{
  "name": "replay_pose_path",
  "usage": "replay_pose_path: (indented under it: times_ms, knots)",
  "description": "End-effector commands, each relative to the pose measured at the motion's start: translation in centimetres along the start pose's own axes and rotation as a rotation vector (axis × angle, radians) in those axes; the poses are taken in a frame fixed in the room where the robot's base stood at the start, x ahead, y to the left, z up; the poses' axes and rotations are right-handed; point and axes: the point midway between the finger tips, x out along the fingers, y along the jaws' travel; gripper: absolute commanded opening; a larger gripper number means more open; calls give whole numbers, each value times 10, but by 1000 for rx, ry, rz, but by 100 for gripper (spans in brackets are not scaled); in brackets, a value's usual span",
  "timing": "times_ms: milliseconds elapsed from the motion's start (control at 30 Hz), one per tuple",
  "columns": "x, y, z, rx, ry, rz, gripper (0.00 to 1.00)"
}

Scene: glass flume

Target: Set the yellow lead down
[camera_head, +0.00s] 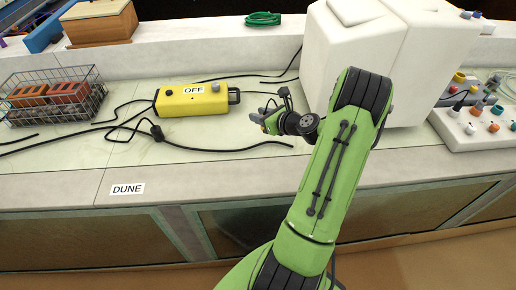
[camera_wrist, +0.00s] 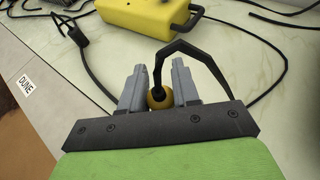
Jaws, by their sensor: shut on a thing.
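My gripper (camera_head: 263,117) is over the pale bench top, right of the yellow box marked OFF. In the wrist view my gripper (camera_wrist: 157,82) is shut on the yellow lead (camera_wrist: 160,98). Its round yellow end sits between the two grey fingers. Its black cable (camera_wrist: 200,50) rises from that end, bends over and drops to the right behind the gripper mount. The far end of this lead is hidden. I cannot tell how high it is held above the bench.
The yellow box (camera_head: 192,98) and loose black cables (camera_head: 230,149) lie on the bench. A wire basket (camera_head: 97,98) with orange-brown blocks stands left. A white housing (camera_head: 375,60) and a panel of coloured sockets (camera_head: 480,125) are right. Bare bench shows around my gripper.

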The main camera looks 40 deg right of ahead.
Motion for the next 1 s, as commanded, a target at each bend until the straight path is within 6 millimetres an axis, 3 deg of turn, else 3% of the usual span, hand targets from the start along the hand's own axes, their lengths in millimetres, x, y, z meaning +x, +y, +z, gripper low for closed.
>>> replay_pose_path:
  times_ms: [33,100,433,767,800,967,1000]
  knots:
    - [7,0,-18,7,3,2,0]
    - [14,1,-34,6,2,2,0]
    - [33,1,-81,3,2,3,0]
    - [35,2,-84,0,2,3,0]
    - [35,2,-84,0,2,3,32]
    - [35,2,-84,-1,2,3,56]
    - [35,2,-84,-1,2,3,56]
